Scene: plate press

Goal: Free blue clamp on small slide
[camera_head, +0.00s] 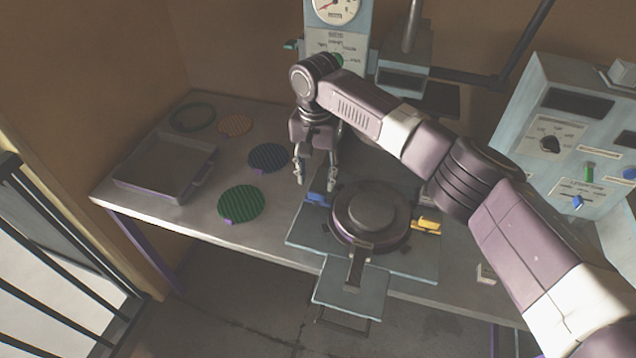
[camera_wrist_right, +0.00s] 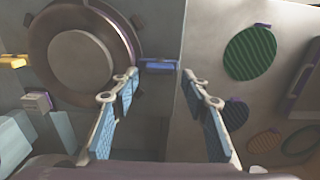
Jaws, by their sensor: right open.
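The blue clamp (camera_head: 318,199) sits at the left side of the small slide (camera_head: 310,236), beside the round plate mold (camera_head: 368,214). In the right wrist view the blue clamp (camera_wrist_right: 160,65) lies ahead, between and just beyond the fingertips. My right gripper (camera_head: 315,186) is open and empty, pointing down just behind the blue clamp. It also shows in the right wrist view (camera_wrist_right: 160,75) with its fingers apart. A yellow clamp (camera_head: 426,225) is on the right side of the slide. My left gripper is not in view.
A green disc (camera_head: 241,203), a dark blue disc (camera_head: 269,157), an orange disc (camera_head: 235,125), a green ring (camera_head: 193,117) and a grey tray (camera_head: 165,168) lie on the table to the left. The press (camera_head: 402,78) stands behind; a control box (camera_head: 575,135) is at the right.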

